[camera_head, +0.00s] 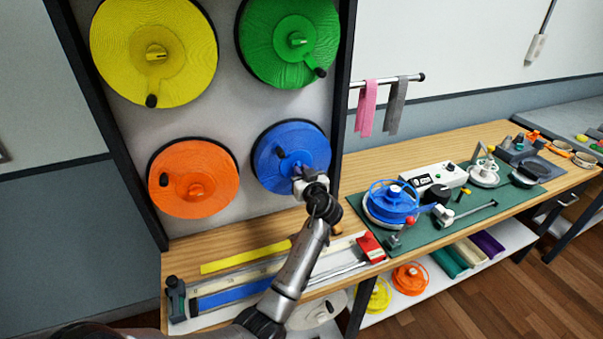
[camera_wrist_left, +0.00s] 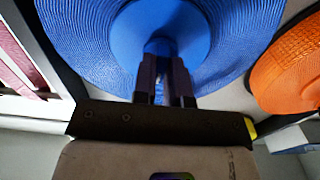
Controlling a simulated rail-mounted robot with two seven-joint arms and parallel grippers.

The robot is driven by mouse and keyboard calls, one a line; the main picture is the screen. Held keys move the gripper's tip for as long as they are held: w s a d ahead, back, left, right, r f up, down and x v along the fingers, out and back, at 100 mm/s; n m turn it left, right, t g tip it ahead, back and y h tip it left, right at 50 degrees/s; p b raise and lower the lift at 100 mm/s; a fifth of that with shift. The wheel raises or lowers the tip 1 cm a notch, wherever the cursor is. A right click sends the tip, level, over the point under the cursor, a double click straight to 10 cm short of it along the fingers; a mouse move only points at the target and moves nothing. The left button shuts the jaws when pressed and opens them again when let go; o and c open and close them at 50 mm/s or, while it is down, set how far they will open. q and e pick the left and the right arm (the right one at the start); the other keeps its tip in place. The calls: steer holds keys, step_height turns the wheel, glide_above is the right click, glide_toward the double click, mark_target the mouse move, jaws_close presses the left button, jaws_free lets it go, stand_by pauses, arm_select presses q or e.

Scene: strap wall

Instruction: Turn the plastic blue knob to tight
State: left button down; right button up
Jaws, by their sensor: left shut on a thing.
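The blue strap reel (camera_head: 308,142) hangs at the lower right of the wall panel, with a dark crank handle (camera_head: 280,152) on its face. My left gripper (camera_head: 301,181) reaches up to the middle of this reel and hides most of its hub. In the left wrist view, the two fingers of my left gripper (camera_wrist_left: 165,75) are shut on the plastic blue knob (camera_wrist_left: 160,46) at the centre of the blue reel (camera_wrist_left: 85,40). The fingers cover much of the knob, and its pointer and any tight mark cannot be made out. My right gripper is not in view.
Yellow (camera_head: 190,35), green (camera_head: 265,50) and orange (camera_head: 220,165) reels hang around the blue one. A wooden bench (camera_head: 235,235) below holds a strap-cutting board and a green mat (camera_head: 455,230) with tools. Pink and grey straps (camera_head: 367,105) hang on a rail at right.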

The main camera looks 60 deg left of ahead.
arm_select(q)
steer(key=m+p, duration=1)
steer(key=m, duration=0.7)
steer(key=shift+m, duration=0.4)
stand_by(0.3)
steer(key=c, duration=1.2)
jaws_free()
steer(key=shift+o, duration=0.2)
